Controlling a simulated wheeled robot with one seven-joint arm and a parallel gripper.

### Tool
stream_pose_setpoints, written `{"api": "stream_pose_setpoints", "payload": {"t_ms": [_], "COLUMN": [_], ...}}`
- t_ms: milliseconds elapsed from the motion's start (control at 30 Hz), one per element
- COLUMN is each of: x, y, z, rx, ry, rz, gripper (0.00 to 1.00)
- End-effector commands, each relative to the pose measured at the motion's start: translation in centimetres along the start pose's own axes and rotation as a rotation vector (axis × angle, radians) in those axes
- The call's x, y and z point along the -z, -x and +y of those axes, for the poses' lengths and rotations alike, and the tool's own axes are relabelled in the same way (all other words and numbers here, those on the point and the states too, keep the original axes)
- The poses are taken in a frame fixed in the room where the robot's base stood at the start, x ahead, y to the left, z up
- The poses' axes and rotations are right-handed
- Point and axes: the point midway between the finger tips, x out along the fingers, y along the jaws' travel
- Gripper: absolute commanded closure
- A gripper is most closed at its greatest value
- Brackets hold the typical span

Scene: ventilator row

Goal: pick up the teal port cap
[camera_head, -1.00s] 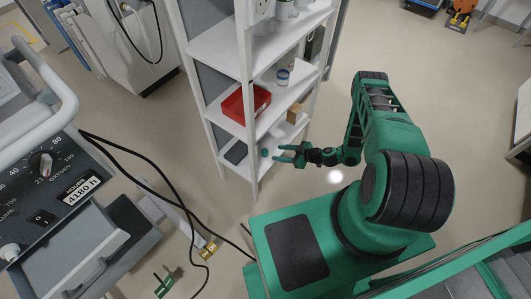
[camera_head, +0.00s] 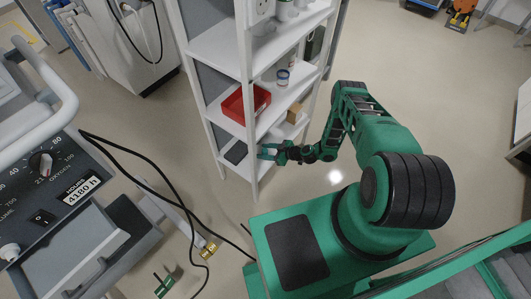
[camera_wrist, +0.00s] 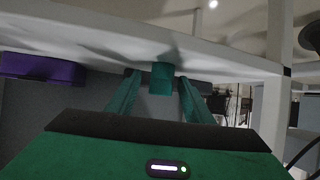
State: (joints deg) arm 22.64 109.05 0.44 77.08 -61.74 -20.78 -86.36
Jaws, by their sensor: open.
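The teal port cap (camera_wrist: 162,78) shows in the wrist view as a small teal block between the two green fingers of my gripper (camera_wrist: 159,80). A gap shows on each side of it, so the fingers are open around it and not closed on it. In the head view my gripper (camera_head: 264,151) reaches in at the front of the lower shelf (camera_head: 247,167) of the white rack. There the cap cannot be told apart from the fingers.
A dark flat object (camera_head: 236,153) lies left of my gripper on the same shelf. A red bin (camera_head: 246,103) and a tan box (camera_head: 294,113) stand on the shelf above. A purple object (camera_wrist: 40,68) is at the left in the wrist view. A white rack post (camera_head: 255,180) stands close to my gripper.

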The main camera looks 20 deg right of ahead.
Motion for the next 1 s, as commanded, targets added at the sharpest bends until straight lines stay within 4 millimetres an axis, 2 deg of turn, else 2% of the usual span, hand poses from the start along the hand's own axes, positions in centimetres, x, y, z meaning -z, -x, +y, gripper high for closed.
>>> {"api": "stream_pose_setpoints", "payload": {"t_ms": [133,300,333,767,1000], "x": [0.0,0.0,0.0,0.5,3.1], "y": [0.0,0.0,0.0,0.3,1.6], "z": [0.0,0.0,0.0,0.1,0.1], "rx": [0.0,0.0,0.0,0.0,-0.001], "ry": [0.0,0.0,0.0,0.001,0.001], "rz": [0.0,0.0,0.0,0.0,0.001], "gripper": [0.53,0.94,0.96,0.96,0.96]}}
